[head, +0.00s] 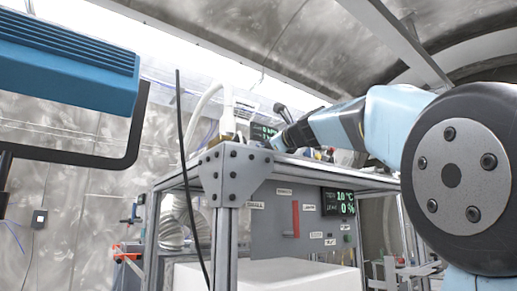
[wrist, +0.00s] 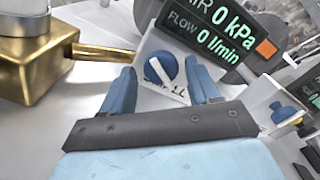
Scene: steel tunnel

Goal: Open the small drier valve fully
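In the wrist view a round blue knob with a white bar handle (wrist: 161,70) sits on a white plate, with small dark lettering below it that I cannot read. The bar lies at a slant across the knob. My gripper (wrist: 160,66) has its two blue fingers apart, one on each side of the knob. I see a gap between the knob and each finger; I cannot tell the depth. In the head view my gripper (head: 279,140) is over the bench top, and the knob is not discernible there.
A display (wrist: 215,30) behind the knob reads AIR 0 kPa, FLOW 0 l/min. A brass block (wrist: 25,65) with a rod stands close at left. A blue-and-yellow fitting (wrist: 284,112) is at right. The bench panel display (head: 338,201) reads 10 °C, 0 %.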

